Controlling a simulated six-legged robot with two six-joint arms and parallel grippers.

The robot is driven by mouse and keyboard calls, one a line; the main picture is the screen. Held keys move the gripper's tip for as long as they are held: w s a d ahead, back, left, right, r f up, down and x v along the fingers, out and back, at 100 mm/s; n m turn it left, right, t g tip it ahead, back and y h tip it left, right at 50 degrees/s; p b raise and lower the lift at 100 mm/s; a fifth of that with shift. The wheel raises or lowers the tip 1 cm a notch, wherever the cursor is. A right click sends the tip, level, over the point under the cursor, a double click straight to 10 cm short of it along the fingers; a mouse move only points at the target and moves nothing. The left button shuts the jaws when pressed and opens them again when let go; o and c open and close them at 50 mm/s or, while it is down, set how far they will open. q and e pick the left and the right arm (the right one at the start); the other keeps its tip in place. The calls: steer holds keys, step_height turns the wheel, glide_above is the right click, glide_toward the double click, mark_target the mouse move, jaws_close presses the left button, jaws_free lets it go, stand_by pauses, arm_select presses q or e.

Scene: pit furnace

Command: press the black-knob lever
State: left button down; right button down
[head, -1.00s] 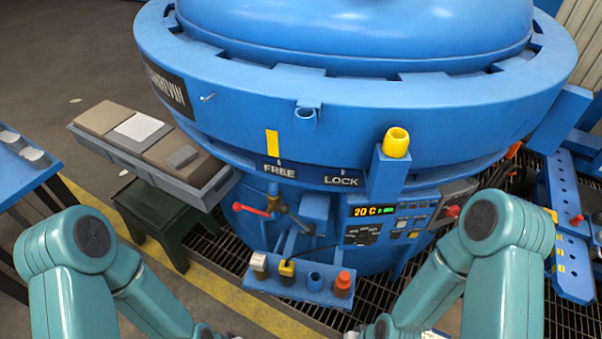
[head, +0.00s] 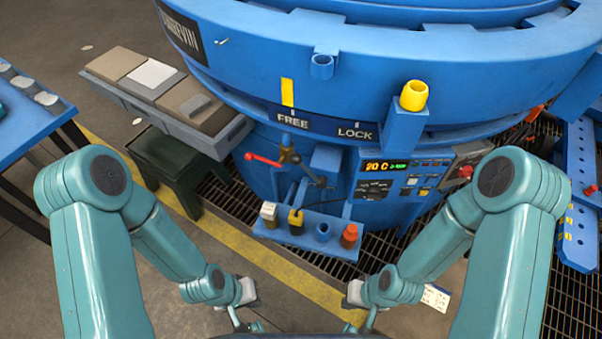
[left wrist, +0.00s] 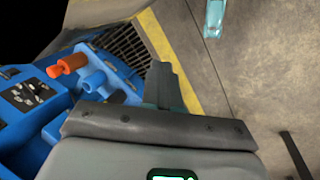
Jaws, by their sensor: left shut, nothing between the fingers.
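The black-knob lever (head: 308,173) is on the blue furnace front, below the FREE and LOCK labels. It slants down to the right from a brass fitting (head: 287,155), and its dark knob (head: 321,183) is at the lower end. My left gripper (head: 247,322) is low near the bottom edge in the head view, well below and apart from the lever. In the left wrist view its fingers (left wrist: 165,85) are shut and empty. My right gripper (head: 352,322) is low to the right, small and partly hidden, so its jaws are unclear. The lever is not recognisable in the left wrist view.
A red-handled lever (head: 262,160) sits left of the black-knob one. A blue shelf (head: 280,235) with a white, a yellow, a blue and an orange-red item juts out below. A control panel (head: 400,175) is to the right. A grey tray (head: 225,140) stands left.

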arm_select(q)
steer(key=w+d+r+n+t+h+b, duration=0.15)
steer(key=w+n+t+b, duration=0.25)
steer(key=w, duration=0.5)
steer(key=w+r+n+t+h+b, duration=0.25)
steer(key=w+n+t, duration=0.25)
steer(key=w, duration=0.3)
steer(key=w+d+r+n+t+h+b, duration=0.15)
steer(key=w+n+t+b, duration=0.25)
steer(key=w, duration=0.5)
steer(key=w+a+f+m+h+b, duration=0.1)
steer(key=f+h+b, duration=0.1)
steer(key=b, duration=0.6)
steer(key=w+a+f+m+t+h+b, duration=0.1)
steer(key=w+a+f+h+b, duration=0.1)
steer(key=f+b, duration=0.3)
steer(key=h+b, duration=0.1)
steer(key=b, duration=0.2)
steer(key=shift+a+f, duration=0.2)
steer(key=shift+a, duration=0.1)
steer(key=shift+h, duration=0.25)
